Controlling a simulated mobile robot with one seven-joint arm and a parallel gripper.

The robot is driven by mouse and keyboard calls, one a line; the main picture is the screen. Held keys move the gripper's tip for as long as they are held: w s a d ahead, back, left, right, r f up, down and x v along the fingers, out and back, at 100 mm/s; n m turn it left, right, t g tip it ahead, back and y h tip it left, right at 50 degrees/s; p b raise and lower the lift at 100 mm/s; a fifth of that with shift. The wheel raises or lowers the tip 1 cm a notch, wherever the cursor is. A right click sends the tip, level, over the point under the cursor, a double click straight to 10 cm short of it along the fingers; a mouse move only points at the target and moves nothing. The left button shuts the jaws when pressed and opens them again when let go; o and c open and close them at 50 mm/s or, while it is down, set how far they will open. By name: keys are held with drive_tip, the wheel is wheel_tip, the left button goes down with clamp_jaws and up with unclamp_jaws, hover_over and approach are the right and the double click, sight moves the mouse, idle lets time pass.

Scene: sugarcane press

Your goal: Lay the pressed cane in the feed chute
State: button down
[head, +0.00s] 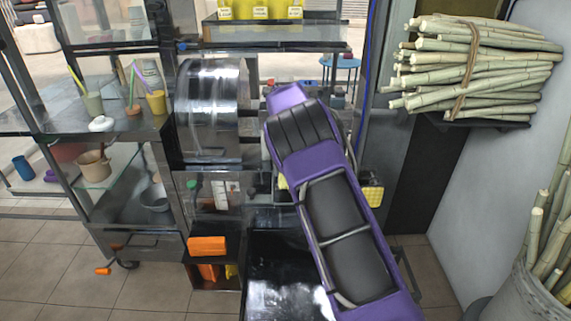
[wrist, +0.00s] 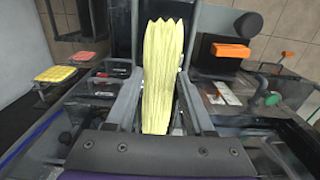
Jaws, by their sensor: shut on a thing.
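The pressed cane (wrist: 160,85) is a flat, pale yellow, ribbed strip with a jagged far end. It stands lengthwise between the two grey fingers of my gripper (wrist: 160,78) in the wrist view, and the gripper is shut on it. In the head view my purple arm hides the gripper and most of the cane. The press, with its shiny metal drum cover (head: 208,108), stands just left of my arm. I cannot clearly make out the feed chute; the arm covers that side of the press.
A bundle of whole canes (head: 475,65) lies on a dark wall shelf (head: 485,122) at the right. More canes stand in a bin (head: 525,298) at lower right. Cups, including a yellow one (head: 156,102), stand on the left counter. An orange block (head: 207,246) sits below the press.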

drive_tip(key=shift+f, duration=0.3)
drive_tip(key=shift+c, duration=1)
unclamp_jaws()
drive_tip(key=shift+r, duration=0.1)
